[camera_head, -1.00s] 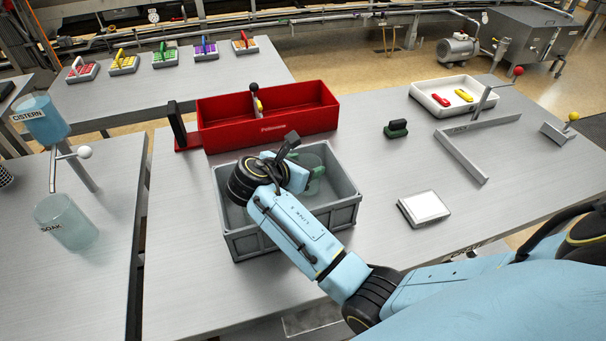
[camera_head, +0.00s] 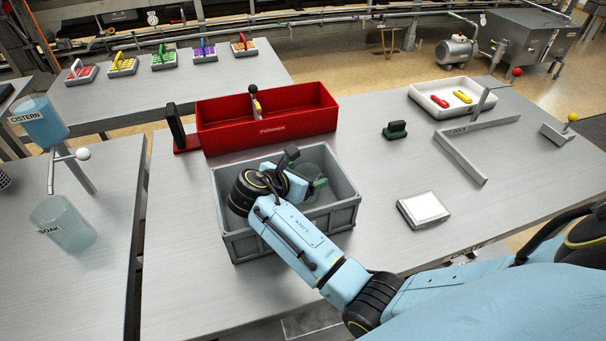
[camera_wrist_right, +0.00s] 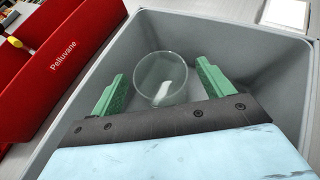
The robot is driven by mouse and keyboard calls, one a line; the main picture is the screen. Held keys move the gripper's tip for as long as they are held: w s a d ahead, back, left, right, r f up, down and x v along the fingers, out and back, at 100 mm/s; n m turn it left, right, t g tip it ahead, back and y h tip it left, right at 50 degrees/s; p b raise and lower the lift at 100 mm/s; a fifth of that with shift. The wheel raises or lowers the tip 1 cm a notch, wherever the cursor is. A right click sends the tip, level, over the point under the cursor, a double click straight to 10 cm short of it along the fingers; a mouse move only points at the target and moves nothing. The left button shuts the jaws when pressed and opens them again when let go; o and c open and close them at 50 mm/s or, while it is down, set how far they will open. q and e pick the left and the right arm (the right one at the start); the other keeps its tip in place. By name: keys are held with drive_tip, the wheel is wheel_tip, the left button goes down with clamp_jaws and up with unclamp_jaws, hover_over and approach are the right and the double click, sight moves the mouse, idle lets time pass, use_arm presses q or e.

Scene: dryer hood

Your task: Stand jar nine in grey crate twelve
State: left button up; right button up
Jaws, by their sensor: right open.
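The grey crate (camera_head: 290,223) stands on the table in front of the red bin. A clear glass jar (camera_wrist_right: 161,78) is inside the crate; in the right wrist view its round rim shows between the green fingers. No number on it can be read. The jar also shows faintly in the head view (camera_head: 309,162), partly hidden by my wrist. It looks upright on the crate floor. My right gripper (camera_wrist_right: 158,90) is open, reaching down into the crate with one finger on each side of the jar, apparently not touching it. My left gripper is not in view.
The red bin (camera_head: 270,131) stands right behind the crate. A white-topped device (camera_head: 424,209), a green-based block (camera_head: 395,130) and an angled metal bracket (camera_head: 462,158) lie to the right. A white tray (camera_head: 459,87) is at the back right. The SOAK vessel (camera_head: 64,225) is left.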

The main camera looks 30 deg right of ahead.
drive_tip(key=v, duration=1.2)
drive_tip(key=shift+p, duration=0.4)
